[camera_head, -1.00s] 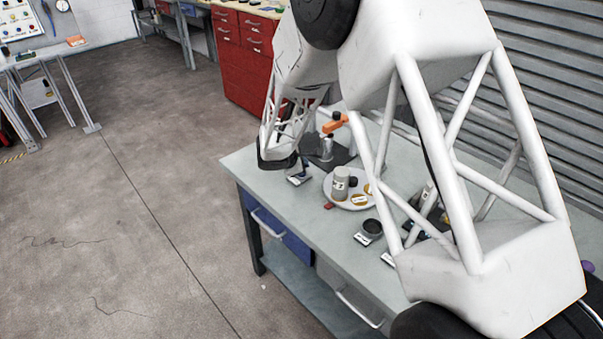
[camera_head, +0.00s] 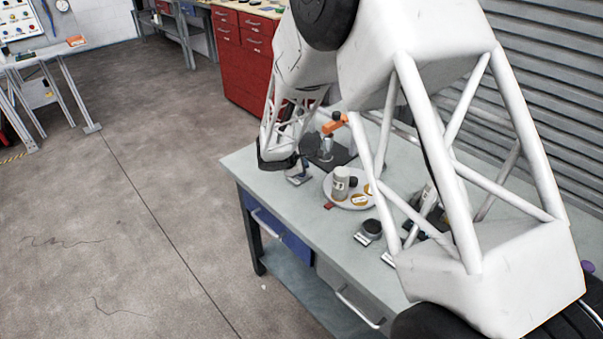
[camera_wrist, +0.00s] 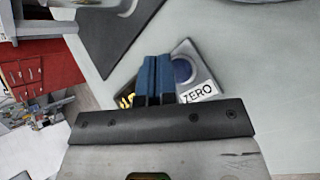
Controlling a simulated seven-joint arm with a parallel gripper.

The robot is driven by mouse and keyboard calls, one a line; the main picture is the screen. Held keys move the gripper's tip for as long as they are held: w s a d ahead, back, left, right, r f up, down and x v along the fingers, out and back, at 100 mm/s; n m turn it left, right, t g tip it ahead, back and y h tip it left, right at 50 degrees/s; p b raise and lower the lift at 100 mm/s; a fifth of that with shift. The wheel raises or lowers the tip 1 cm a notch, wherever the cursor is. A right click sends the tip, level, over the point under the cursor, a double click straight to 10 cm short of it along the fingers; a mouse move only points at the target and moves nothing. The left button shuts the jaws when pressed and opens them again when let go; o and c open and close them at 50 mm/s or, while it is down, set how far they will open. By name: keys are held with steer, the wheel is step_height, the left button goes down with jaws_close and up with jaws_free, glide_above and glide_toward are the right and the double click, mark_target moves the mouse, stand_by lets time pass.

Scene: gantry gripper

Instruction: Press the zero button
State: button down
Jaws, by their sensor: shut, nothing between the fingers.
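The zero button is a dark blue round button (camera_wrist: 182,71) on a small grey box, with a white label (camera_wrist: 198,93) reading "ZERO" in the wrist view. My gripper (camera_wrist: 153,62) is shut and empty, its blue fingers side by side. The fingertips appear just left of the button and cover part of the box; I cannot tell whether they touch it. In the head view the box (camera_head: 299,174) sits near the far left corner of the workbench, beside the end of my arm, and my fingers are hard to make out there.
The grey workbench (camera_head: 290,218) also holds a round plate (camera_head: 342,202) with a grey weight-like cylinder (camera_head: 340,183), a dark stand with an orange-handled fixture (camera_head: 334,124), and a black round knob (camera_head: 372,227). The bench's left edge is close to the box.

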steer(key=shift+f, duration=0.8)
stand_by(1.1)
steer(key=shift+r, duration=0.1)
stand_by(0.3)
steer(key=shift+r, duration=0.8)
steer(key=shift+r, duration=0.1)
steer(key=shift+r, duration=2.45)
